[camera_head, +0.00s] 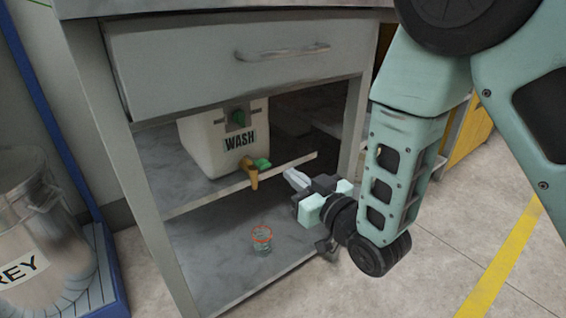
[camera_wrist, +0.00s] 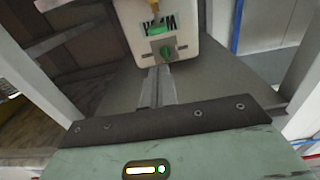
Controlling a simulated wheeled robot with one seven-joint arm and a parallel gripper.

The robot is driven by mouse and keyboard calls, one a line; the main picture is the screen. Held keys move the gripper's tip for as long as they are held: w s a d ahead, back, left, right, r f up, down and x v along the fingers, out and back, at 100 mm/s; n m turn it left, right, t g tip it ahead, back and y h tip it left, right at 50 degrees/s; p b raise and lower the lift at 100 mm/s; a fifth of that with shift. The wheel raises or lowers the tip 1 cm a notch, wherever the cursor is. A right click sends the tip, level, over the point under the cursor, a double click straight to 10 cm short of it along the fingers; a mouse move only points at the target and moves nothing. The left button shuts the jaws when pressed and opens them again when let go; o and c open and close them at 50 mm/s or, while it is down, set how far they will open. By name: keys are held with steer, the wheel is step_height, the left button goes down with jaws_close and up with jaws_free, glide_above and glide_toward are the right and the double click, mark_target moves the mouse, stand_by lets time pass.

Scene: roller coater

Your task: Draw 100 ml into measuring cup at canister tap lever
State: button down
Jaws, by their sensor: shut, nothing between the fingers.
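The white WASH canister (camera_head: 212,148) stands on the upper shelf of the cabinet. Its brown tap (camera_head: 251,176) hangs over the shelf's front edge, with a green lever (camera_head: 262,163) on it. The small clear measuring cup (camera_head: 262,241), with an orange-red rim, stands on the lower shelf, roughly below the tap. I cannot tell its liquid level. My gripper (camera_head: 290,176) is shut and empty, right of the tap lever and apart from it. In the wrist view my shut fingers (camera_wrist: 158,82) point towards the canister (camera_wrist: 186,46), where green parts show.
The upper shelf's front edge (camera_head: 290,168) lies close to my gripper. A closed drawer (camera_head: 230,62) is above the opening, and the cabinet's posts flank it. A metal bin (camera_head: 38,235) stands on a blue platform at left. Open floor (camera_head: 420,280) lies at right.

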steer(key=shift+v, duration=1.1)
